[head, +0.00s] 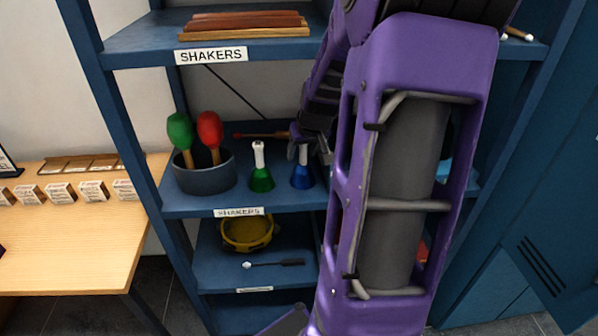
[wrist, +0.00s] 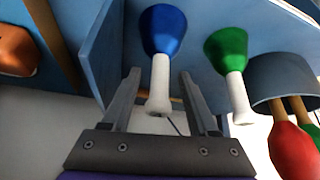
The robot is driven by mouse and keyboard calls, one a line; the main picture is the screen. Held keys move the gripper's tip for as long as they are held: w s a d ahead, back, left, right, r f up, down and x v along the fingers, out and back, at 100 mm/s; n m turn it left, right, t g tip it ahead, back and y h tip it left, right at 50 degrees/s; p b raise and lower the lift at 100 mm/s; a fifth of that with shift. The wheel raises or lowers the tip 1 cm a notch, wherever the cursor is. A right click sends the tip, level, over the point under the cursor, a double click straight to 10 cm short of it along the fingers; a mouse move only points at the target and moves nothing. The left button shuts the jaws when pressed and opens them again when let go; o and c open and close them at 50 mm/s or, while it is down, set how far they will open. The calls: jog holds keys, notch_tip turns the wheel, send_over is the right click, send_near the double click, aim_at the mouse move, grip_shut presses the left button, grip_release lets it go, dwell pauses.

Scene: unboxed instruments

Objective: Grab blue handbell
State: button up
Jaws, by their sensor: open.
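The blue handbell (head: 301,178) stands upright on the middle shelf (head: 200,207), its white handle pointing up. My gripper (head: 309,150) is at the top of this handle and partly covers it in the head view. In the wrist view, the blue handbell (wrist: 163,30) shows with its handle between the two spread fingers of my gripper (wrist: 159,76). The fingers are open, with a gap visible on both sides of the handle, and do not appear to touch it.
A green handbell (head: 261,180) stands just left of the blue one; it also shows in the wrist view (wrist: 228,48). A grey bowl (head: 205,177) holds a green and a red maraca. A mallet (head: 262,135) lies behind. My arm hides the shelf's right part.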

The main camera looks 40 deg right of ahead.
jog(key=shift+s+r, duration=0.1)
jog(key=shift+s, duration=0.05)
jog(key=shift+c, duration=0.2)
grip_shut()
dwell(1.1)
